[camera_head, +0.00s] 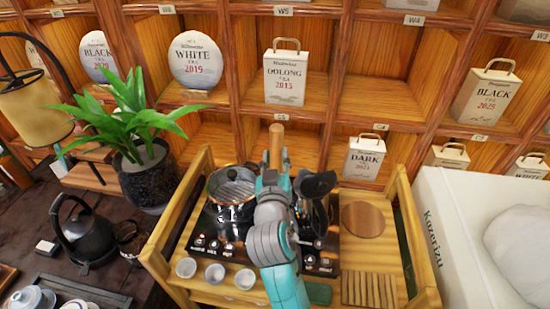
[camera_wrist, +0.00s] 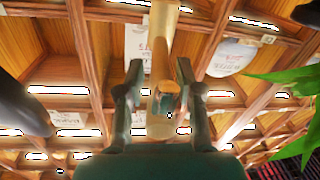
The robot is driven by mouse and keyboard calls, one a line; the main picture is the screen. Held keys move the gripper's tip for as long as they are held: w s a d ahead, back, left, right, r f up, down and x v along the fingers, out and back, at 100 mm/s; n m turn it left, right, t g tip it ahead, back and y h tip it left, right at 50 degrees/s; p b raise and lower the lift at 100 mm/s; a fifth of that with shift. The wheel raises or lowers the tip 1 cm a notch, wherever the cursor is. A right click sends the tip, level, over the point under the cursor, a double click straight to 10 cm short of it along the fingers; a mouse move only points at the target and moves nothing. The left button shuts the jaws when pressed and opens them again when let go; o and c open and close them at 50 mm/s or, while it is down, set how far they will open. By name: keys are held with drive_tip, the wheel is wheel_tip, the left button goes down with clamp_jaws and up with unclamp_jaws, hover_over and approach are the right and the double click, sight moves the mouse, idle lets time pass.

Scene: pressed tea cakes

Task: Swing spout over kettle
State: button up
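My gripper (camera_wrist: 158,72) has its two fingers apart on either side of a golden, wood-coloured bar (camera_wrist: 162,45) with a rounded end; contact cannot be told. In the head view my gripper (camera_head: 272,178) is over the middle of the stove unit, below an upright wooden-coloured piece (camera_head: 276,143). I cannot tell whether this bar is the spout. A shiny pot or kettle with a lid (camera_head: 231,187) stands on the left of the black unit (camera_head: 205,248), left of my arm. A dark object (camera_head: 316,186) is at the right, partly hidden by my arm. A black kettle (camera_head: 84,228) stands on the left table.
A wooden-sided cart (camera_head: 159,264) holds the unit, several small cups (camera_head: 215,272) and a round brown plate (camera_head: 362,219). A potted plant (camera_head: 150,178) stands left. Shelves (camera_head: 331,75) with tea packages rise behind. A white box (camera_head: 440,255) stands right.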

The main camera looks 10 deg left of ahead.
idle(0.3)
drive_tip(key=s+d, duration=0.1)
drive_tip(key=s, duration=1.1)
drive_tip(key=c, duration=0.5)
drive_tip(key=shift+w+a+n, duration=0.15)
drive_tip(key=shift+a+n, duration=0.15)
drive_tip(key=c, duration=0.4)
drive_tip(key=a+n+h, duration=0.1)
drive_tip(key=a+n, duration=0.1)
drive_tip(key=n, duration=0.1)
drive_tip(key=a+r+n+h, duration=0.1)
drive_tip(key=a+n, duration=0.2)
drive_tip(key=a+n+h, duration=0.1)
drive_tip(key=a+n, duration=0.1)
drive_tip(key=n, duration=0.1)
drive_tip(key=shift+a+r+g+h, duration=0.25)
drive_tip(key=shift+a+g+h, duration=0.05)
drive_tip(key=shift+a, duration=0.05)
clamp_jaws()
drive_tip(key=w+d+f+n, duration=0.1)
drive_tip(key=w+d, duration=0.3)
drive_tip(key=w, duration=0.5)
drive_tip(key=shift+w+d+h, duration=0.2)
drive_tip(key=shift+w+h, duration=0.1)
drive_tip(key=shift+w, duration=0.05)
